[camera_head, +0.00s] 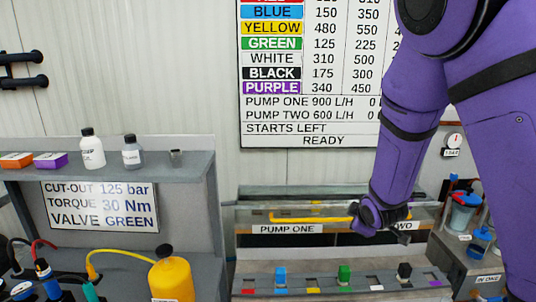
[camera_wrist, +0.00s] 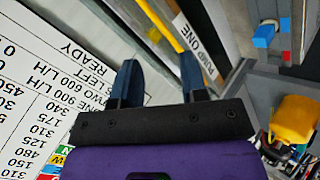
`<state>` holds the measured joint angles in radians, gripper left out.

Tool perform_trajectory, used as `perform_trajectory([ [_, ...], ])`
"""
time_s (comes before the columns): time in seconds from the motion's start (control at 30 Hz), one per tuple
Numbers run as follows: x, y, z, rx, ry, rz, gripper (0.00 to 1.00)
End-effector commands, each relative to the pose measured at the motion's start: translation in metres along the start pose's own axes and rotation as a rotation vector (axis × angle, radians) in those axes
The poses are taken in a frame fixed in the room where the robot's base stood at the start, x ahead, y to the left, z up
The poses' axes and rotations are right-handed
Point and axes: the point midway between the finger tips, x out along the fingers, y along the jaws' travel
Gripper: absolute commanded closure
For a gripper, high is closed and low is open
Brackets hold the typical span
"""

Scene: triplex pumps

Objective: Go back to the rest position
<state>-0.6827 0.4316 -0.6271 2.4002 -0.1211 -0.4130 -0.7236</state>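My gripper (camera_wrist: 159,60) is open, its two dark fingers well apart in the wrist view with nothing seen between them. In the head view my gripper (camera_head: 372,216) is low at the end of my purple arm, in front of the pump bench.
The PUMP ONE label (camera_head: 287,229) sits below the bar. Coloured blocks, including a green one (camera_head: 344,274), stand on the bench. A grey shelf (camera_head: 110,169) with bottles is at left, a yellow container (camera_head: 172,278) below it. A chart board (camera_head: 310,110) hangs behind.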

Motion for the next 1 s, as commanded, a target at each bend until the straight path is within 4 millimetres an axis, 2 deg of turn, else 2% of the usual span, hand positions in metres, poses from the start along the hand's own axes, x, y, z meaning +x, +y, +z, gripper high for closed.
perform_trajectory([
  [0.23, -0.059, 0.022, 0.011, 0.283, -0.033, -0.093, 0.6],
  [0.57, -0.152, 0.039, 0.026, 0.581, -0.075, -0.197, 0.6],
  [0.83, -0.236, 0.038, 0.043, 0.773, -0.12, -0.251, 0.6],
  [1.0, -0.289, 0.029, 0.054, 0.873, -0.158, -0.264, 0.6],
])
